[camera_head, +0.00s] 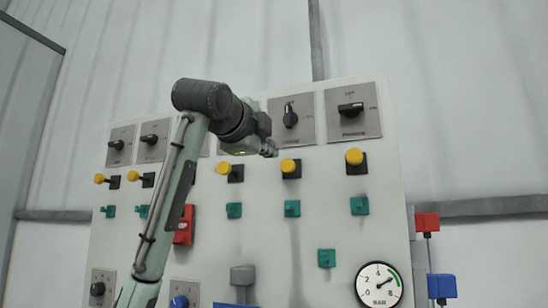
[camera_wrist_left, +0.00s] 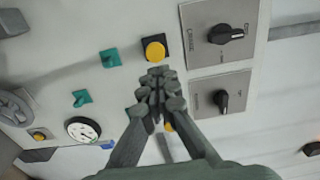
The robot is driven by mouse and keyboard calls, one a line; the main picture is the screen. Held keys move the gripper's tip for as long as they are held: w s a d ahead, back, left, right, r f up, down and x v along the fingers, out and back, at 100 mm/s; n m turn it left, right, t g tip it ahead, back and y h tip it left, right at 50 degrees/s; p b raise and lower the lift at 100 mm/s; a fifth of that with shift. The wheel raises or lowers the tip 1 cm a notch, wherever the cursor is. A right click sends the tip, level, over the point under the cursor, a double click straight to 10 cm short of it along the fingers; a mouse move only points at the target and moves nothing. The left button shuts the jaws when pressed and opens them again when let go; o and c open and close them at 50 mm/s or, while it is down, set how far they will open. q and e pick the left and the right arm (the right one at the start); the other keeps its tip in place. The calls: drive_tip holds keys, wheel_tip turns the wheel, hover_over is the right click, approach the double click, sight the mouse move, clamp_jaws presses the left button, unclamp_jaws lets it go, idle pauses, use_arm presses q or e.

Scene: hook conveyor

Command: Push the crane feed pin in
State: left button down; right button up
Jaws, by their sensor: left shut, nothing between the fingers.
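My left gripper is shut and empty, in front of the panel just above and left of the right one of these. In the left wrist view, the shut fingers (camera_wrist_left: 158,82) overlap the panel beside a yellow pin (camera_wrist_left: 155,49); another yellow pin (camera_wrist_left: 169,127) is partly hidden behind them. Contact cannot be told. My right gripper is out of view.
Rotary switches (camera_head: 351,110) line the panel's top, with green parts (camera_head: 292,208) below the pins. A round gauge (camera_head: 379,285) is at lower right. A red block (camera_head: 427,222) and a blue block (camera_head: 441,287) stand right of the panel. My left arm covers part of the panel.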

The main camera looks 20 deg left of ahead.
use_arm(q)
drive_tip(key=s, duration=0.3)
drive_tip(key=s+b, duration=0.1)
drive_tip(key=s, duration=0.1)
drive_tip(key=shift+s+a+f, duration=0.1)
drive_tip(key=shift+a+f, duration=0.05)
drive_tip(key=shift+f, duration=0.15)
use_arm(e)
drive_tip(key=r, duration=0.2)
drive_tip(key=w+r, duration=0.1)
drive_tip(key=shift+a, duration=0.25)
